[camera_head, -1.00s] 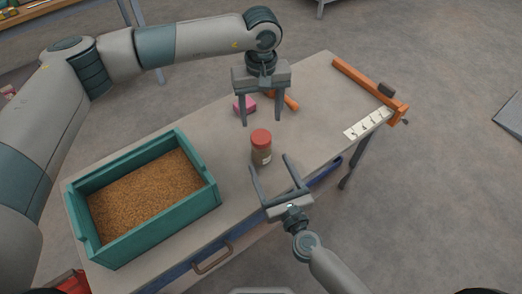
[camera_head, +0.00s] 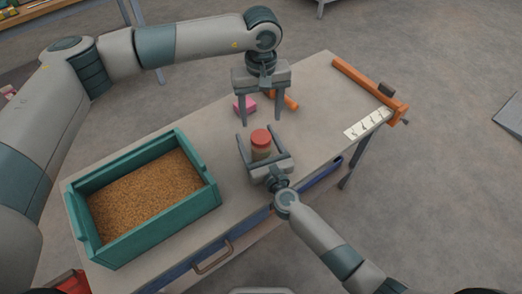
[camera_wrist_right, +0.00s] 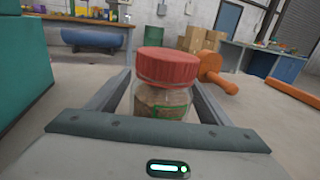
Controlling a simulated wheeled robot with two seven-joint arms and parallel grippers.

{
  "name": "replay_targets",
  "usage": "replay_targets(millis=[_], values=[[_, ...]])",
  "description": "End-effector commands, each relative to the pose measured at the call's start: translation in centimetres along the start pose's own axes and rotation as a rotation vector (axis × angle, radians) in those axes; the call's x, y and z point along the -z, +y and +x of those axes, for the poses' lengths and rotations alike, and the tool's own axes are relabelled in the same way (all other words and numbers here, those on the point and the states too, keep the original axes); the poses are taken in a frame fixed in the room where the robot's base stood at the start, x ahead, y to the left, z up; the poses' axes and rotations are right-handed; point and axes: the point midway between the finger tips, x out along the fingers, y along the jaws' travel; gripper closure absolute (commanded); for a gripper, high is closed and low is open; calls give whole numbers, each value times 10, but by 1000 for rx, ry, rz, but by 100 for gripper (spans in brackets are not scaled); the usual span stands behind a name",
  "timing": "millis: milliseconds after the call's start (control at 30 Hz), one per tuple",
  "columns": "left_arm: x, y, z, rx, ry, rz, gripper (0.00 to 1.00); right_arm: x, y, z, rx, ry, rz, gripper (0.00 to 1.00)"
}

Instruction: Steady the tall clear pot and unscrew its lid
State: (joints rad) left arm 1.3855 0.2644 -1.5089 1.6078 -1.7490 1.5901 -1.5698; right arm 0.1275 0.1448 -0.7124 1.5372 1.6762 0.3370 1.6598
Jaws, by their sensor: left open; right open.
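The clear pot (camera_head: 261,151) with its red lid (camera_head: 261,137) stands upright on the workbench, with brown contents inside. In the right wrist view the pot (camera_wrist_right: 163,104) stands between the fingers, and its red lid (camera_wrist_right: 167,66) is on top. My right gripper (camera_head: 262,145) is open, with one finger on each side of the pot's body; a gap shows in the head view. My left gripper (camera_head: 261,122) is open and empty, pointing down above and just behind the pot, its fingers spread wider than the lid.
A teal crate of grain (camera_head: 208,196) stands on the bench at left. Behind the pot lie a pink block (camera_head: 245,104) and an orange-handled tool (camera_head: 290,101). An orange bar (camera_head: 365,87) and a white marked strip (camera_head: 367,124) lie at the right end. Bench space right of the pot is clear.

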Motion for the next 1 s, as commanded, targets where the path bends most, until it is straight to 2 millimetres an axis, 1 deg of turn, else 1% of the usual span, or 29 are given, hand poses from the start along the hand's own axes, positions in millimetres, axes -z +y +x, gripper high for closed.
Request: replay_targets(millis=[200, 233, 267, 300, 467, 500, 533, 667, 767, 1000], values=[[0, 0, 0, 0, 0, 0, 39, 0, 0, 0, 0, 0, 0, 27], [0, 0, 0, 0, 0, 0, 39, 0, 0, 0, 0, 0, 0, 32], [0, 0, 0, 0, 0, 0, 39, 0, 0, 0, 0, 0, 0, 39], [0, 0, 0, 0, 0, 0, 39, 0, 0, 0, 0, 0, 0, 48], [0, 0, 0, 0, 0, 0, 39, 0, 0, 0, 0, 0, 0, 87], [0, 0, 0, 0, 0, 0, 39, 0, 0, 0, 0, 0, 0, 96], [0, 0, 0, 0, 0, 1, 39, 0, 0, 0, 0, 0, 0, 100], [0, 0, 0, 0, -1, 22, 39, 0, 0, 0, 0, 0, 0, 100], [-1, 1, 1, -1, -2, 71, 39, 0, 0, 0, 0, 0, 0, 100], [-1, 1, 0, -2, -2, 267, 39, 0, 0, 0, 1, 1, 0, 100]])
